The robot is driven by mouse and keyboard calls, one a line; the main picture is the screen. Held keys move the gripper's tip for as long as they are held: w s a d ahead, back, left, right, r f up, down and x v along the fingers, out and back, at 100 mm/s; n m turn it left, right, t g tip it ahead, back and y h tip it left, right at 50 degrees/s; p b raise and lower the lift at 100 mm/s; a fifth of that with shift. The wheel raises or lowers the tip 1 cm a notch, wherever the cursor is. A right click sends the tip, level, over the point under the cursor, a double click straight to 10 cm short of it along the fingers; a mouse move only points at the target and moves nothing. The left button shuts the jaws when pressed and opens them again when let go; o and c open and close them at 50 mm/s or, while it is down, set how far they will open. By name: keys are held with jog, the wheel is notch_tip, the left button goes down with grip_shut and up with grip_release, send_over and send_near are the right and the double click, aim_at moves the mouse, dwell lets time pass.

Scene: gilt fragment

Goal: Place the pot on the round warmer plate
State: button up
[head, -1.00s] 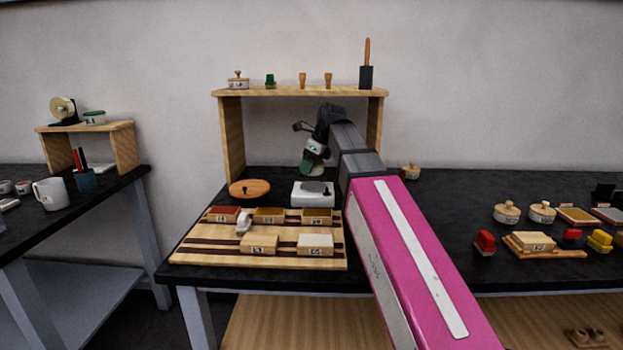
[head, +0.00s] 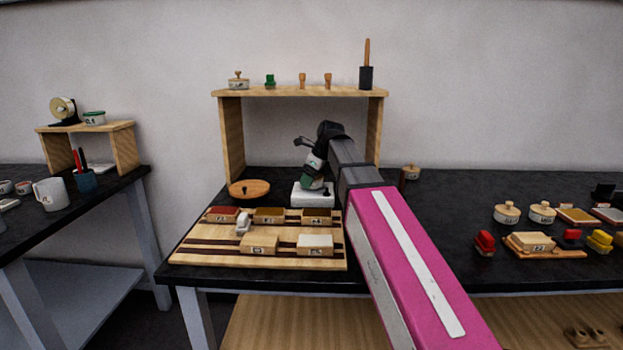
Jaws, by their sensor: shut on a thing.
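The pot (head: 308,179) is a small white and green vessel, tilted in my gripper (head: 314,164). My gripper is shut on it, and the black wrist hides part of it. The pot is at the white warmer (head: 314,199), in front of its top face. The round plate on the warmer's top is mostly hidden behind the pot. I cannot tell whether the pot touches the plate.
A round wooden lid-like disc (head: 249,189) lies left of the warmer. A striped wooden board (head: 205,254) with several small boxes lies in front. A wooden shelf (head: 300,92) with small items spans above and behind. A small lidded jar (head: 411,172) stands right of my arm.

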jog(key=o, duration=1.8)
jog(key=v, duration=1.2)
jog(key=shift+r, duration=0.1)
